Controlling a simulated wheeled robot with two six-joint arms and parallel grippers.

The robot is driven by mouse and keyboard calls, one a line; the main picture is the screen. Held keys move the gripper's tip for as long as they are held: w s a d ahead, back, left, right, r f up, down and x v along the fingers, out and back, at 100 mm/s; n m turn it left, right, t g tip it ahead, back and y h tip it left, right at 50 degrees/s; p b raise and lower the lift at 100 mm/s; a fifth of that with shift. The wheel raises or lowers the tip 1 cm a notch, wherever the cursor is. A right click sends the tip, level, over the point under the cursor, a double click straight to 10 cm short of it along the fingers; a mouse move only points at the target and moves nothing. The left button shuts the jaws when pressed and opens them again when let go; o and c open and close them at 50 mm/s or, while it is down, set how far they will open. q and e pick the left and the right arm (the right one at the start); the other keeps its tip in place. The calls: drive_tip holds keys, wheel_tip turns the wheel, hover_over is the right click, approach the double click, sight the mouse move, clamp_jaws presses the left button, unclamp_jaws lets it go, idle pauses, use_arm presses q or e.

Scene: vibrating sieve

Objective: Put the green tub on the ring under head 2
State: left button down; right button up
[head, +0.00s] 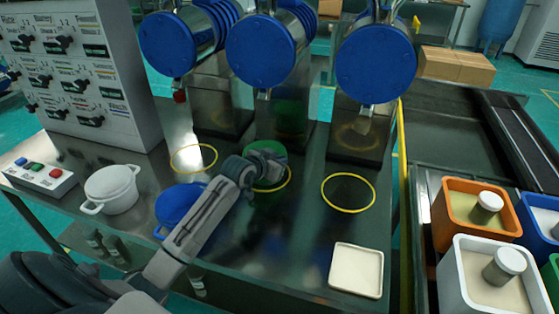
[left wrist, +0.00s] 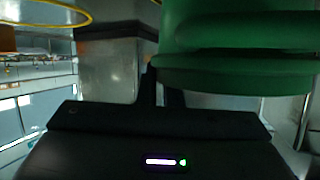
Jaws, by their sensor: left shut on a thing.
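The green tub (head: 268,148) is under the middle of three blue-faced heads (head: 263,50), mostly hidden behind my left gripper (head: 262,166). It is at the middle yellow ring (head: 288,182), whose front edge shows. I cannot tell whether the tub rests on the table or hangs just above it. In the left wrist view the green tub (left wrist: 235,40) fills the upper right, with its rim between the dark fingers. My left gripper is shut on it. My right gripper is not in view.
The left ring (head: 194,159) and right ring (head: 348,192) are empty. A white pot (head: 112,190) and blue pot (head: 178,203) stand left. A cream tray (head: 356,270) lies front right. Bins, including an orange one (head: 452,222), stand right of a yellow rail (head: 402,170).

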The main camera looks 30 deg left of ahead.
use_arm(q)
drive_tip(key=c, duration=1.6)
unclamp_jaws()
drive_tip(key=v, duration=1.2)
drive_tip(key=shift+r, duration=0.1)
